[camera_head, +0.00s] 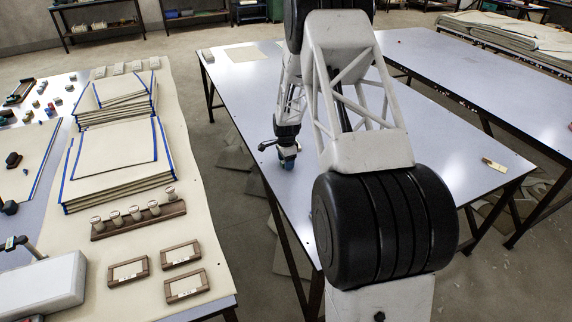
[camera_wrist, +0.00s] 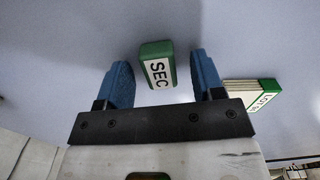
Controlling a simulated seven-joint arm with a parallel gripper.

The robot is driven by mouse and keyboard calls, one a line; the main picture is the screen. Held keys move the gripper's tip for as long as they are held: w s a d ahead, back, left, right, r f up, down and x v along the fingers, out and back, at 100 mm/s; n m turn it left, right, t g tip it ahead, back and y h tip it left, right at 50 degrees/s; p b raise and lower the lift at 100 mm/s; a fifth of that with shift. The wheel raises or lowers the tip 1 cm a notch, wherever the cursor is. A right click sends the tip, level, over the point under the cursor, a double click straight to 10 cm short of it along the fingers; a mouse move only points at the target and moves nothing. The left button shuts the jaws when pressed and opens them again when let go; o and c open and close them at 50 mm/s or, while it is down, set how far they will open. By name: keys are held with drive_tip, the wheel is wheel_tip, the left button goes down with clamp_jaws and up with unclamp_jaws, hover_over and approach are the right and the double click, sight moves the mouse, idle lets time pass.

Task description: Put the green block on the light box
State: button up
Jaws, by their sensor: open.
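My gripper (camera_wrist: 160,62) is open, with its two blue fingers apart. A green block (camera_wrist: 157,64) with a white label reading "SEC" shows between and just beyond the fingertips in the wrist view, with a gap on each side. I cannot tell its exact height relative to the fingers. In the head view my gripper (camera_head: 287,160) points down low over the left part of the middle table (camera_head: 440,140); the block is not made out there. A pale box (camera_head: 42,287) lies at the lower left on the left table; I cannot tell whether it is the light box.
A pale stack with a green "LOT" label (camera_wrist: 252,96) lies right of the fingers in the wrist view. The left table holds cloth stacks (camera_head: 112,175), a wooden rack with several small cups (camera_head: 138,219) and framed cards (camera_head: 186,286). Much of the middle table is bare.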

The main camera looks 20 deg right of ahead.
drive_tip(key=c, duration=1.1)
drive_tip(key=shift+o, duration=0.2)
drive_tip(key=shift+r, duration=0.2)
drive_tip(key=shift+r, duration=0.6)
wheel_tip(320, 180, up, 2)
drive_tip(key=shift+r, duration=0.1)
drive_tip(key=s+a, duration=0.1)
drive_tip(key=s, duration=0.4)
drive_tip(key=s+a, duration=0.1)
drive_tip(key=s, duration=0.4)
drive_tip(key=s+a+r, duration=0.1)
drive_tip(key=s+a, duration=0.1)
drive_tip(key=s, duration=0.3)
drive_tip(key=shift+s+r, duration=0.1)
drive_tip(key=shift+s, duration=0.2)
